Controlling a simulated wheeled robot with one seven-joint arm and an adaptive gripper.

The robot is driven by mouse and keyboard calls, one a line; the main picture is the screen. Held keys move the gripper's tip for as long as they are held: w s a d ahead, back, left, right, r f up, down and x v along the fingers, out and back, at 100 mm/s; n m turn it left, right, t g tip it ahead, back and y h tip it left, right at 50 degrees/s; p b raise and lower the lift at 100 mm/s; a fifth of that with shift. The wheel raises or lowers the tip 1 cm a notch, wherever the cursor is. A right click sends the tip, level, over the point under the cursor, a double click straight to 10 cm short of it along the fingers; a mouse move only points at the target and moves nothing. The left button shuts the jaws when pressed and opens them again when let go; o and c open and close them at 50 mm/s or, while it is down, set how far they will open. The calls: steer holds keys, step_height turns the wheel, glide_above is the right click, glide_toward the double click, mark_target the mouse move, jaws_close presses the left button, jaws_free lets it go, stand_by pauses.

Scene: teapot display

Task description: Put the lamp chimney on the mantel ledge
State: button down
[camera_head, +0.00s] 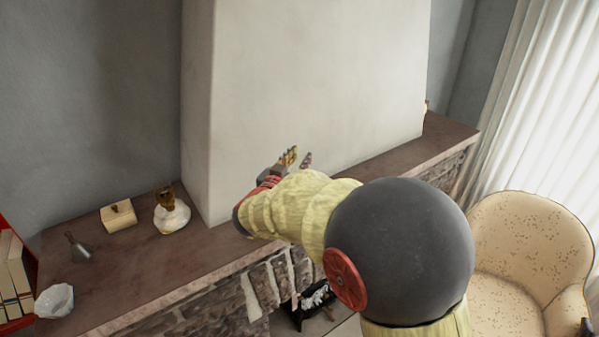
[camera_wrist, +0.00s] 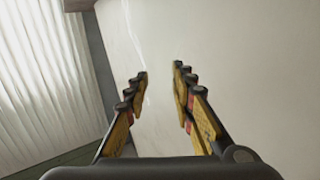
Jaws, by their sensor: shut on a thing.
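My gripper (camera_head: 299,158) is over the middle of the mantel ledge (camera_head: 150,258), in front of the pale chimney breast. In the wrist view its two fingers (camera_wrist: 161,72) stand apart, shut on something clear. Thin bright streaks there look like the edge of the glass lamp chimney (camera_wrist: 134,35); its full outline cannot be made out. In the head view the lamp chimney cannot be told from the pale wall. My arm hides the middle of the ledge and whatever is under the gripper.
On the ledge's left part stand a small box (camera_head: 118,216), a white ornament with a brown-gold top (camera_head: 172,216), a grey bell-like object (camera_head: 78,247) and a white bowl (camera_head: 54,301). Books (camera_head: 17,272) stand at far left. An armchair (camera_head: 525,250) is at right.

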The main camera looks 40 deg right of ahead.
steer(key=shift+w+d+f, duration=0.35)
steer(key=shift+w+f, duration=0.1)
steer(key=shift+f, duration=0.3)
steer(key=shift+w+d+f+b, duration=0.1)
steer(key=shift+f+b, duration=0.05)
steer(key=shift+f, duration=0.7)
steer(key=shift+w+f+b, duration=0.1)
steer(key=shift+f+b, duration=0.05)
steer(key=shift+f, duration=0.8)
steer(key=shift+f, duration=0.1)
steer(key=c, duration=1.5)
jaws_free()
